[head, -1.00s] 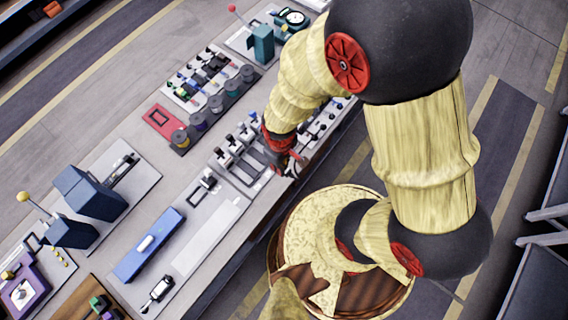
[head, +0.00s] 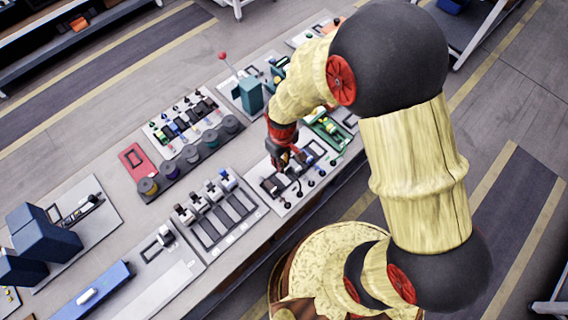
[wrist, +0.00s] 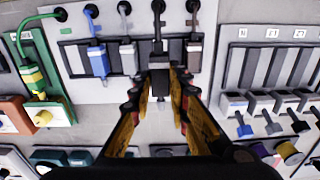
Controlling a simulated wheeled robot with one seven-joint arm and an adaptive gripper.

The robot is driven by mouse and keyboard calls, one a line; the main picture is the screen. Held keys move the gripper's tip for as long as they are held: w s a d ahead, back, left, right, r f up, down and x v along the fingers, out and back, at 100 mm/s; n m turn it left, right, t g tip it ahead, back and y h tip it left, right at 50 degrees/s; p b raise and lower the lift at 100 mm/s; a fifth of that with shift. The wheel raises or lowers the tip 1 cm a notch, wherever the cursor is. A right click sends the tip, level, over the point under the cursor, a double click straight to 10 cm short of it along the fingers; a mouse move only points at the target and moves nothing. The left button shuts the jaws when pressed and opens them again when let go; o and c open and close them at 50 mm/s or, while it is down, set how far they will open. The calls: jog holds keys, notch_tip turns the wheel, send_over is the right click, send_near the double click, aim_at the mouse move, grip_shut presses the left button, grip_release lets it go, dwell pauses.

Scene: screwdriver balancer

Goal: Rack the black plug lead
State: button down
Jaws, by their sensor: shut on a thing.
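My gripper (wrist: 160,82) is shut on the black plug (wrist: 158,76) in the wrist view. Its black lead (wrist: 158,18) runs up from the plug to the top of the picture.
A green board (wrist: 60,112) with yellow parts and a green cable stands left in the wrist view. In the head view, several spools (head: 190,154) and a red tray (head: 129,176) lie further left.

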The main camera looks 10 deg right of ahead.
jog(key=shift+a+f, duration=0.1)
jog(key=shift+f, duration=0.3)
jog(key=shift+f+b, duration=2.4)
jog(key=shift+f, duration=0.85)
jog(key=shift+f+b, duration=0.35)
jog(key=shift+f, duration=0.3)
jog(key=c, duration=1.6)
grip_release()
notch_tip(320, 180, up, 12)
jog(key=shift+r, duration=0.1)
